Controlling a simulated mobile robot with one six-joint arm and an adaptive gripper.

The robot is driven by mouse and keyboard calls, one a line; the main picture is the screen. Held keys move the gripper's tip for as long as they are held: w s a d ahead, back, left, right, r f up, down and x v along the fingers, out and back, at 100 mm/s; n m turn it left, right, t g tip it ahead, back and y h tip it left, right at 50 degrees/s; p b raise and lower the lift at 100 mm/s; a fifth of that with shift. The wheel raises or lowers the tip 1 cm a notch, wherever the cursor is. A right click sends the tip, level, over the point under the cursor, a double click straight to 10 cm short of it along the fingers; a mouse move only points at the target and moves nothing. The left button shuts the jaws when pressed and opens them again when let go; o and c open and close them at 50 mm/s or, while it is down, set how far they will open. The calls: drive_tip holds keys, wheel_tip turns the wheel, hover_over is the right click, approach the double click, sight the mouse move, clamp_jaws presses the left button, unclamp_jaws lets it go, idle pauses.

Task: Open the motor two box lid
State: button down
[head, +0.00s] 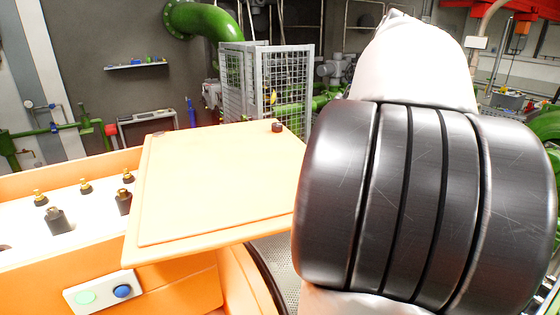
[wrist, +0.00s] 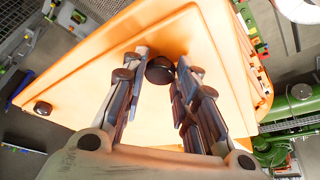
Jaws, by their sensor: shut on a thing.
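The orange box lid (head: 215,185) is a flat panel with a raised inner face, at the middle of the head view. It lies beside an open white panel of the orange housing (head: 175,285); I cannot tell how far it is raised. The lid fills much of the wrist view (wrist: 110,75). My gripper (wrist: 160,78) is shut on a round black knob (wrist: 159,70) on the lid, between its two fingers. A second black knob (wrist: 42,108) is at the lid's other corner.
The white panel (head: 80,215) at left carries several black and brass fittings. A box with green and blue buttons (head: 104,292) is on the housing's front. A grey mesh cage (head: 265,85) and green pipes (head: 205,22) stand behind. My dark arm covers the right side.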

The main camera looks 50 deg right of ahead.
drive_tip(key=shift+a, duration=0.1)
drive_tip(key=c, duration=1.3)
unclamp_jaws()
drive_tip(key=shift+w, duration=0.1)
drive_tip(key=v, duration=0.7)
drive_tip(key=shift+r, duration=0.25)
